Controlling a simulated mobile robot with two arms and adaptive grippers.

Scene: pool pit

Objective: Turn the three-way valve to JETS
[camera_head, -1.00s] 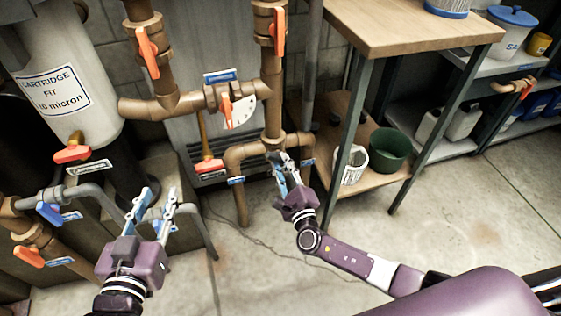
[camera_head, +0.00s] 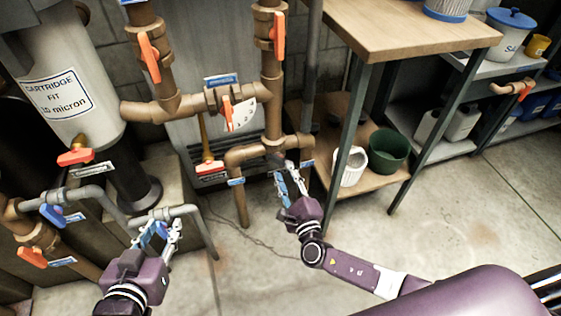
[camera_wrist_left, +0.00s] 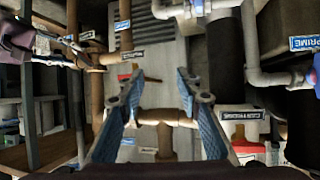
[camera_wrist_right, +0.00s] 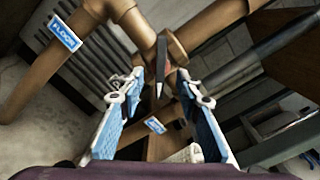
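The valve with a white dial plate (camera_head: 243,114) sits in the middle of the brown pipework in the head view. Its orange handle (camera_head: 228,113) points roughly downward, and a blue label (camera_head: 220,79) is above it; the lettering is too small to read. My left gripper (camera_head: 163,228) is open and empty, below and left of the valve, near a grey pipe. Its spread fingers show in the left wrist view (camera_wrist_left: 158,78). My right gripper (camera_head: 287,178) is open, below and right of the valve, close to the lower brown pipe. Its fingers are apart in the right wrist view (camera_wrist_right: 161,78).
Other orange handles (camera_head: 149,57) (camera_head: 278,35) (camera_head: 75,156) and a blue handle (camera_head: 52,214) are on nearby pipes. A filter cylinder (camera_head: 62,80) stands left. A wooden workbench (camera_head: 400,27) with a green bucket (camera_head: 388,150) stands right. The floor in front is clear.

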